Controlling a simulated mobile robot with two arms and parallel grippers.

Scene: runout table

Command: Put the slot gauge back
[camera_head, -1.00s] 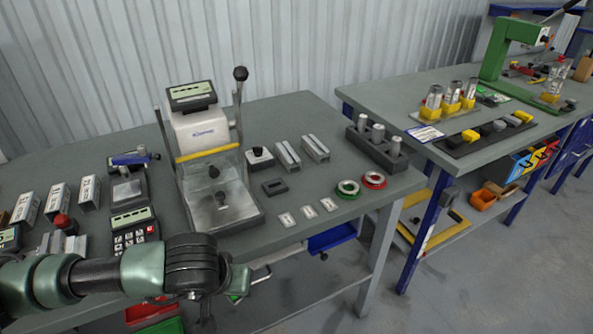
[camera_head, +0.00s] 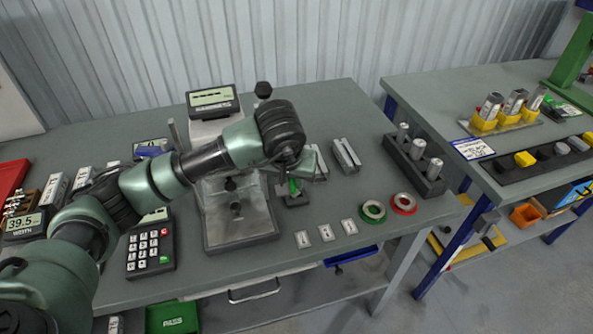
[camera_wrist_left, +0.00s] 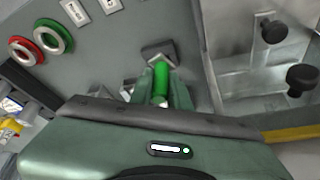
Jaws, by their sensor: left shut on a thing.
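My left gripper (camera_head: 296,172) is shut on a green, rod-like piece (camera_head: 294,187), which I take to be the slot gauge. It shows as a green cylinder (camera_wrist_left: 161,84) between the fingers in the left wrist view. The gripper is over a small dark block (camera_head: 292,200) on the grey table, right of the press-like instrument. The block also shows just past the green piece in the wrist view (camera_wrist_left: 157,50). The green piece's lower end is close to the block; I cannot tell whether it touches or sits in it. My right gripper is not in view.
The instrument's metal base (camera_head: 240,225) stands close on the left. Metal channel blocks (camera_head: 346,156) are behind right. Three small labelled plates (camera_head: 326,233), a green ring (camera_head: 373,211) and a red ring (camera_head: 403,203) lie in front and right. A keypad (camera_head: 150,250) is under my arm.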

